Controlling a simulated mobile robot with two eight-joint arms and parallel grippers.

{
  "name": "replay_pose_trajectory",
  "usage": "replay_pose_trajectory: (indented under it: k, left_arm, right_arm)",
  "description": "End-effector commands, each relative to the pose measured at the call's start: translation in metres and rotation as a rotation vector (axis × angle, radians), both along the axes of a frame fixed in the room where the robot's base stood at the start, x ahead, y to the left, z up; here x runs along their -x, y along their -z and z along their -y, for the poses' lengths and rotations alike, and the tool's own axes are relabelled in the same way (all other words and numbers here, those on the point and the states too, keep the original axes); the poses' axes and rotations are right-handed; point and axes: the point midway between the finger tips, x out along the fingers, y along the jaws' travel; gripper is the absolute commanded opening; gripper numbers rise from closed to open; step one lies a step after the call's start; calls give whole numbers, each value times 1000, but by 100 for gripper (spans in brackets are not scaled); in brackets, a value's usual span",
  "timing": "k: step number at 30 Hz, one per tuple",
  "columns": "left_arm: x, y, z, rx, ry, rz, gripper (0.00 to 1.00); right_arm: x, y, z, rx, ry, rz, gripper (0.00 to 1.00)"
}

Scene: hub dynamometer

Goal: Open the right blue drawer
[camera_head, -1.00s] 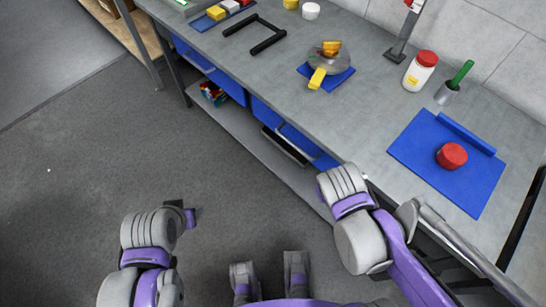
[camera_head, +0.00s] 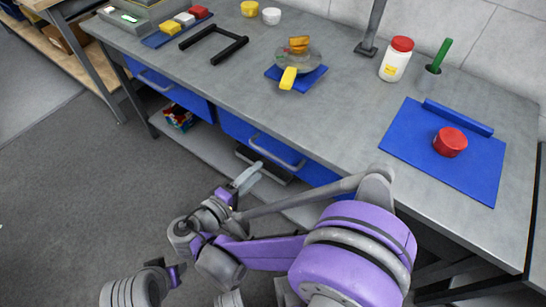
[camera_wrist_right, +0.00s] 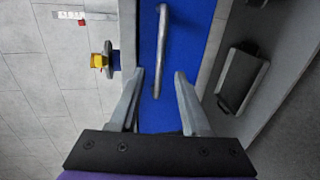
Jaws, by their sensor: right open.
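The right blue drawer (camera_head: 237,128) is under the workbench and looks closed. Its grey bar handle (camera_head: 277,152) runs along the front. My right gripper (camera_head: 246,180) is just in front of the drawer, below and left of the handle. In the right wrist view, my right gripper (camera_wrist_right: 158,73) is open and empty. The handle (camera_wrist_right: 162,45) shows ahead against the blue front, with its near end between the two fingers in the picture. I see no finger touching it. My left gripper is not in view; only part of my left arm shows at the lower left.
Another blue drawer (camera_head: 165,87) is to the left. A lower shelf (camera_head: 205,148) runs below the drawers. The bench top (camera_head: 340,115) holds a blue mat (camera_head: 400,140) with a red item, a white jar (camera_head: 396,60) and a scale-like dish. The floor at left is clear.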

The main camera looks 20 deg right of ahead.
Motion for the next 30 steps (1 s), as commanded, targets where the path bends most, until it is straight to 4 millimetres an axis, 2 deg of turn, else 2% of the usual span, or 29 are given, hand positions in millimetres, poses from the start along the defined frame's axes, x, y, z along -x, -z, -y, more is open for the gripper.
replay_pose_trajectory:
  k: [6, 12, 18, 26, 30]
  left_arm:
    - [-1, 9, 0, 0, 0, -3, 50]
    - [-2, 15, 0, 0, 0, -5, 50]
    - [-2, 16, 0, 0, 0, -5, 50]
    - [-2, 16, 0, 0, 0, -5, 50]
    - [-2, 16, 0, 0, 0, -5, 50]
  right_arm:
    - [-26, 10, 35, 0, 5, -2, 47]
    - [-45, 16, 59, 0, 4, -3, 47]
    - [-53, 18, 69, -1, 2, -2, 47]
    - [-53, 18, 69, -2, 0, -3, 47]
    - [-53, 18, 69, -2, 0, -3, 24]
